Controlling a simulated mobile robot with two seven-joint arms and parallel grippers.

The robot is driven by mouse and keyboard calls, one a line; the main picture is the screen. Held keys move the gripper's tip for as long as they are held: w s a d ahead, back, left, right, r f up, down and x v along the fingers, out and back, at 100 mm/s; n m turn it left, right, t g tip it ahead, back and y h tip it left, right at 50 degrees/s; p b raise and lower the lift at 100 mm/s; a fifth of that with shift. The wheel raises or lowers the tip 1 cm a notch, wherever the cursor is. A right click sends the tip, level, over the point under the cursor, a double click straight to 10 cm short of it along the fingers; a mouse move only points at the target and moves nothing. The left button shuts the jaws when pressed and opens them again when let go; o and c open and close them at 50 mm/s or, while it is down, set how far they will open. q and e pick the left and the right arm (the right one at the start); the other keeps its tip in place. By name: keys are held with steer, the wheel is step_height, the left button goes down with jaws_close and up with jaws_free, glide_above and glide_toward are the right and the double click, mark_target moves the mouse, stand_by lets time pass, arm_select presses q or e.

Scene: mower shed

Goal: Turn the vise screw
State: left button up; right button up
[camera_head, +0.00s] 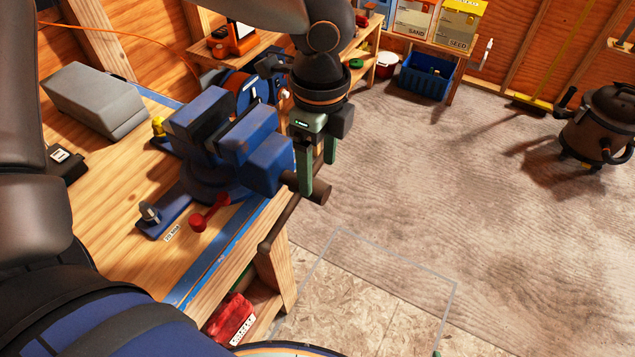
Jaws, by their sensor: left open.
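The blue bench vise (218,140) is mounted at the edge of the wooden workbench (105,215). Its dark screw head (318,192) sticks out to the right past the bench edge. The dark handle bar (279,230) slants from the screw head down to the left, ending in a rounded tip. My left gripper (318,178) points down at the screw head with its two green fingers apart. The nearer finger overlaps the screw in the picture. I cannot tell whether it touches. The bar's upper part is mostly hidden by the fingers. My right gripper is out of view.
A grey case (95,100) sits on the bench, and a red-knobbed lever (208,215) is beside the vise. A blue bin (427,80) and boxes stand at the back. A black shop vacuum (600,125) is at right. The floor between is clear.

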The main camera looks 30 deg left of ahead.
mark_target(318, 184)
arm_select(q)
step_height(318, 184, down, 5)
steer(key=shift+f, duration=0.1)
stand_by(0.3)
jaws_close()
stand_by(0.5)
